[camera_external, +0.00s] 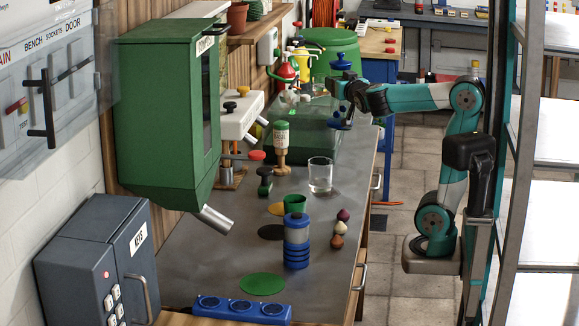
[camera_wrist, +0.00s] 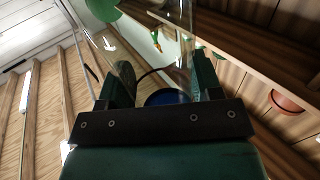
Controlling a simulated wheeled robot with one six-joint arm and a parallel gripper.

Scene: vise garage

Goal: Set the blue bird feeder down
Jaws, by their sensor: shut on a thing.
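The blue bird feeder has a blue cap (camera_external: 340,62) and a blue base (camera_external: 341,123), with a clear tube between them. It hangs about upright in the air above the far part of the grey bench (camera_external: 215,275). My gripper (camera_external: 343,90) is shut on its middle from the right. In the wrist view the clear tube (camera_wrist: 150,30) stands between the fingers, with a blue round part (camera_wrist: 167,97) low between them. The fingers partly hide the feeder there.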

